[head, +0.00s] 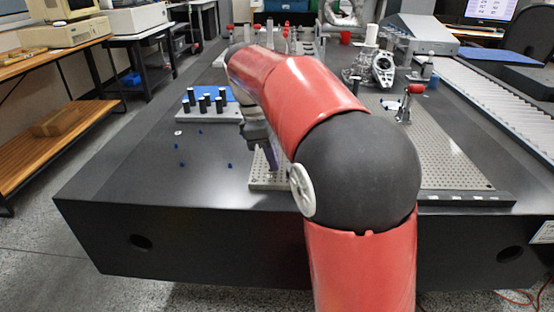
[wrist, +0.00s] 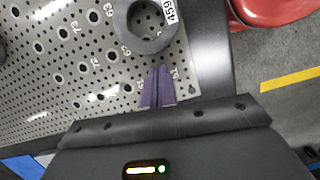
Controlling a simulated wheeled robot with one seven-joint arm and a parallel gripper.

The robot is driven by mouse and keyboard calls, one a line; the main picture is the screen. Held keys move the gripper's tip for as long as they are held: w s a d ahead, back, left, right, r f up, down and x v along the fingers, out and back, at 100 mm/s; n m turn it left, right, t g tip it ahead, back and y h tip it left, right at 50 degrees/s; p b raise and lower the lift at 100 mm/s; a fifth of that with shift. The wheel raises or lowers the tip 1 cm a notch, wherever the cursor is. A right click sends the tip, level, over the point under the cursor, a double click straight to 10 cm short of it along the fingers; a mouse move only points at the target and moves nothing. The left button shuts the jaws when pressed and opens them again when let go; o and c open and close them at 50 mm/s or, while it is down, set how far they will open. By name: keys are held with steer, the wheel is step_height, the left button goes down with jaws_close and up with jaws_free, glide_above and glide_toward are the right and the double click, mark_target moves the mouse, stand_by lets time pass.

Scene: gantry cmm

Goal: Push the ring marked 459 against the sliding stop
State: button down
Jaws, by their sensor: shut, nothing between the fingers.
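The ring marked 459 (wrist: 143,46) is a dark grey ring with a white label. It lies flat on the perforated metal plate (wrist: 60,85) at the top of the wrist view, partly cut off by the frame. My gripper (wrist: 160,70) has its purple fingers shut together and empty. The fingertips are just below the ring in the picture; whether they touch it I cannot tell. In the head view my gripper (head: 271,158) points down over the near plate, and my arm hides the ring. I cannot make out the sliding stop in either view.
The dark table edge (wrist: 207,45) runs right of the plate. Another dark round part (wrist: 2,50) is cut off at the left. In the head view, a block with black pegs (head: 207,112) stands left, and a red-handled clamp (head: 415,89) stands right. Small blue pieces lie on the open tabletop.

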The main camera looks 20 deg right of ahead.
steer(key=shift+s+d, duration=0.2)
steer(key=shift+d, duration=0.25)
steer(key=s+d, duration=0.1)
steer(key=d, duration=0.1)
steer(key=s+d, duration=0.1)
steer(key=d, duration=0.1)
steer(key=s+d, duration=0.1)
steer(key=d, duration=0.2)
steer(key=shift+p, duration=0.35)
steer(key=a, duration=0.1)
steer(key=w+a+p, duration=0.1)
steer(key=a+p, duration=0.1)
steer(key=a, duration=0.1)
steer(key=shift+w+r, duration=0.25)
steer(key=shift+w, duration=0.1)
steer(key=s+v, duration=0.1)
steer(key=v, duration=0.7)
steer(key=s+a+f+m+t+y, duration=0.1)
steer(key=s+f+m+t, duration=0.2)
steer(key=s+f+m, duration=0.3)
steer(key=s+f+m+t+y, duration=0.1)
steer(key=s+f+m+t, duration=0.2)
steer(key=s, duration=1.1)
step_height(320, 180, down, 3)
steer(key=m, duration=0.4)
steer(key=shift+s+a+t+y, duration=0.15)
steer(key=shift+a+t+y, duration=0.15)
steer(key=shift+a+t, duration=0.1)
